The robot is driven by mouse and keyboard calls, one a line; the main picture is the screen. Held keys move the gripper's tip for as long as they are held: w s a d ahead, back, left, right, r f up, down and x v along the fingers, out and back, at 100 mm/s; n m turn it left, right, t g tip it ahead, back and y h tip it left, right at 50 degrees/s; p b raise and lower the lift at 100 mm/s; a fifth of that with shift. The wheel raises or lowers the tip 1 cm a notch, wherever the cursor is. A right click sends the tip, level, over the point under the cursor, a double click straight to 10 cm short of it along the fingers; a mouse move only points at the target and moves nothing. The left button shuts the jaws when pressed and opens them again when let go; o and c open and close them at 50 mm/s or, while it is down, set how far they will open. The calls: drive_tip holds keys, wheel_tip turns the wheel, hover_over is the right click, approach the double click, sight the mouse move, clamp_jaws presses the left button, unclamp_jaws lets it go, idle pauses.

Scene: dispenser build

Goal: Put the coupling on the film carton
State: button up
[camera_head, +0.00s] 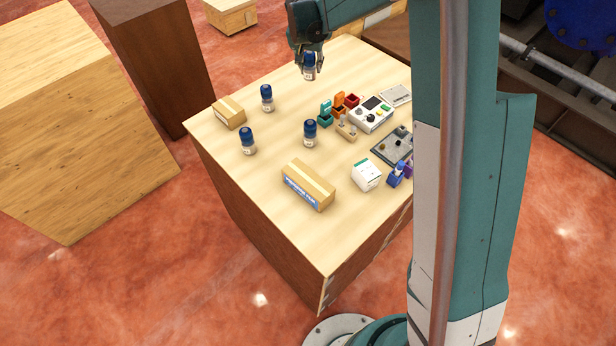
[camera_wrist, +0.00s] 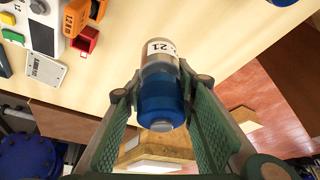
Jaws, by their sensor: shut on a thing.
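My gripper (camera_head: 308,62) is shut on a blue-and-clear cylinder (camera_head: 309,72), which I take to be the coupling, near the table's far edge. In the wrist view the coupling (camera_wrist: 161,90) sits between both fingers, blue part towards me, with a white label at its other end, partly readable as "21". A tan carton (camera_head: 309,185) with a blue printed label lies at the table's front. It looks like the film carton, though the print is too small to read surely. Its top is bare. It does not show in the wrist view.
Similar blue-capped cylinders (camera_head: 247,141) stand on the table, and a smaller tan carton (camera_head: 229,112) lies at the left edge. A white box (camera_head: 366,175), a grey tray (camera_head: 394,146), a white device (camera_head: 371,113) and small coloured bins (camera_head: 340,101) crowd the right side.

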drive_tip(key=s+a+r+n+y+b, duration=0.1)
drive_tip(key=s+r, duration=0.2)
drive_tip(key=s, duration=0.6)
drive_tip(key=s+a+r+n+b, duration=0.1)
drive_tip(key=s+r+n, duration=0.15)
drive_tip(key=s, duration=0.75)
drive_tip(key=n+y+b, duration=0.1)
drive_tip(key=n+b, duration=0.1)
hover_over(305, 168)
drive_tip(key=shift+s+d+f, duration=0.1)
drive_tip(key=shift+s+d, duration=0.05)
drive_tip(key=shift+s, duration=0.35)
drive_tip(key=shift+s+d+f, duration=0.1)
drive_tip(key=shift+s, duration=0.35)
drive_tip(key=shift+f, duration=2.9)
drive_tip(key=shift+f+b, duration=0.4)
drive_tip(key=shift+f, duration=1.7)
drive_tip(key=shift+f, duration=0.15)
